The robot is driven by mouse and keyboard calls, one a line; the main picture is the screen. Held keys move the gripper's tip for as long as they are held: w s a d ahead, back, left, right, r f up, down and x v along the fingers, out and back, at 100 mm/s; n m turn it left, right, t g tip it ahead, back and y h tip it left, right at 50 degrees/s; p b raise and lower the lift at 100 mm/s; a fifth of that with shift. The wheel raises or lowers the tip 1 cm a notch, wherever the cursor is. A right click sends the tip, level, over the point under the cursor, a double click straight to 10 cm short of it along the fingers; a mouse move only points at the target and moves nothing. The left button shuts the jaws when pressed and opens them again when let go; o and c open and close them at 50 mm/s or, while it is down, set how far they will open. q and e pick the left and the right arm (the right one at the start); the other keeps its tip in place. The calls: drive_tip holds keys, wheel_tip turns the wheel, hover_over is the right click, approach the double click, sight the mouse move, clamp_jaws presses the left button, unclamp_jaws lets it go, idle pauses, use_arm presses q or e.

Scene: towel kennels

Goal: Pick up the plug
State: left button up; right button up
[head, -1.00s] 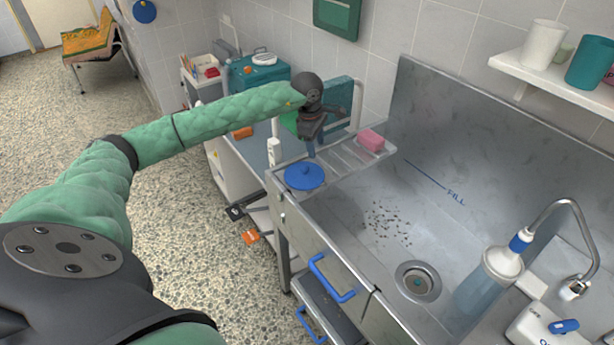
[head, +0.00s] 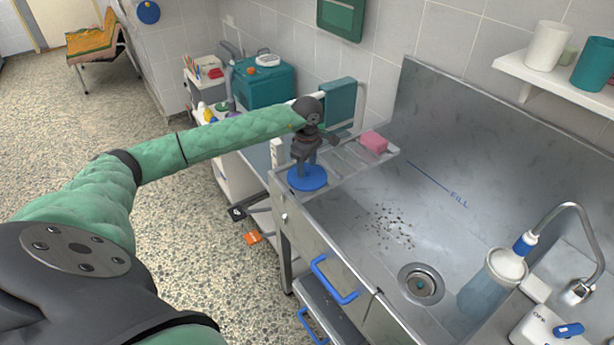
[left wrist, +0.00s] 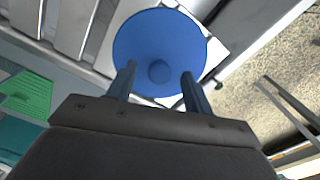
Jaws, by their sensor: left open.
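The plug is a round blue disc (head: 308,178) with a small knob at its middle. My left gripper (head: 304,165) is open and points down over the plug. In the left wrist view its two fingers (left wrist: 158,72) stand apart with nothing between them. I cannot tell whether the fingertips touch the disc. My right gripper is not in view.
A pink sponge (head: 373,142) lies on the drainboard right of the plug. A white bottle (head: 277,150) stands just left of it. The steel sink basin (head: 400,190) with its drain hole (head: 421,284) is to the right, with a tap and a clear jug.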

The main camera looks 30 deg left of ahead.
use_arm(q)
drive_tip(key=shift+f, duration=0.55)
drive_tip(key=c, duration=1.1)
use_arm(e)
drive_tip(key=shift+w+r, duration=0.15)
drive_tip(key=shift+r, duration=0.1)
use_arm(q)
drive_tip(key=shift+r, duration=0.15)
